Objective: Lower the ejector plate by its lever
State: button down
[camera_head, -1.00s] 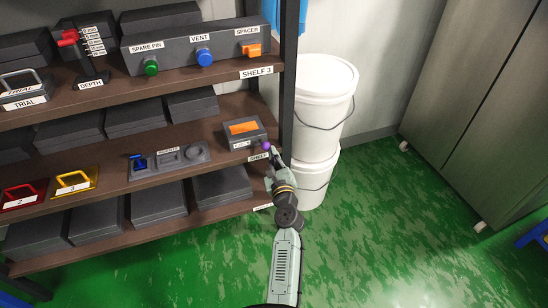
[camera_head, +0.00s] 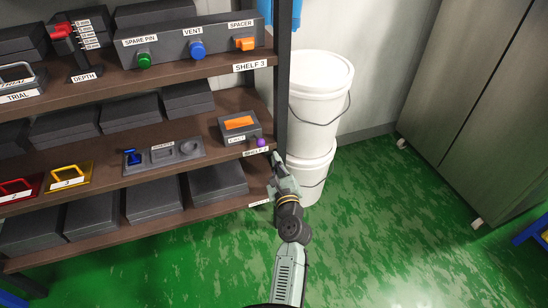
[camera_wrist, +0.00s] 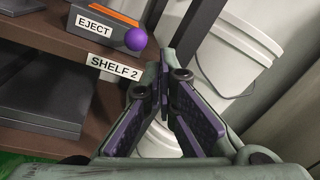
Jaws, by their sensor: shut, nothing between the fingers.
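The ejector is a dark grey box labelled EJECT (camera_head: 234,138) at the right end of the middle shelf. It also shows at the top left of the wrist view (camera_wrist: 92,27). An orange plate (camera_head: 238,122) lies on its top; its exact height is hard to tell. The lever ends in a purple ball knob (camera_head: 262,142) at the box's front right corner, clear in the wrist view (camera_wrist: 136,39). My gripper (camera_head: 275,156) is shut and empty, just right of and below the knob, apart from it. Its fingertips also show in the wrist view (camera_wrist: 164,66).
The shelf edge with the SHELF 2 label (camera_wrist: 112,67) and a dark upright post (camera_head: 282,95) are close to my gripper. Two stacked white buckets (camera_head: 318,95) stand behind it. The green floor to the right is open up to a grey cabinet (camera_head: 470,100).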

jog(key=shift+s+d+r, duration=0.25)
jog(key=shift+s+r, duration=0.6)
jog(key=shift+s, duration=0.3)
